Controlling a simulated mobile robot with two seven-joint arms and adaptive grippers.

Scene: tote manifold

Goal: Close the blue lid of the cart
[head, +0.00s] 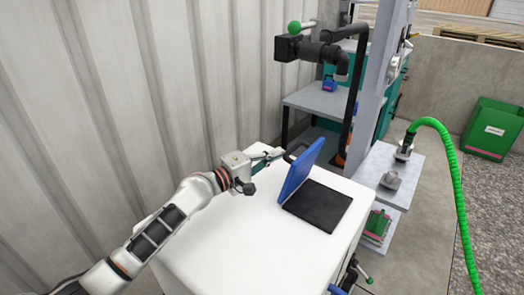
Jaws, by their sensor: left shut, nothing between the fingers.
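The cart (240,235) is a large white box with a flat top. Its blue lid (299,171) stands open, raised steeply along the left edge of a dark rectangular area (318,205) in the top. My left gripper (272,155) is shut and empty. It is over the far part of the cart top, to the left of the lid, with its fingers pointing right toward the lid's back side. A gap shows between the fingers and the lid. My right gripper is not in view.
A corrugated wall (120,90) runs along the left. Behind the cart are a grey table (318,101) and black pipework (325,50) with a green ball knob. Right of the cart are a grey stand (385,165), a green hose (452,165) and a green bin (492,128).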

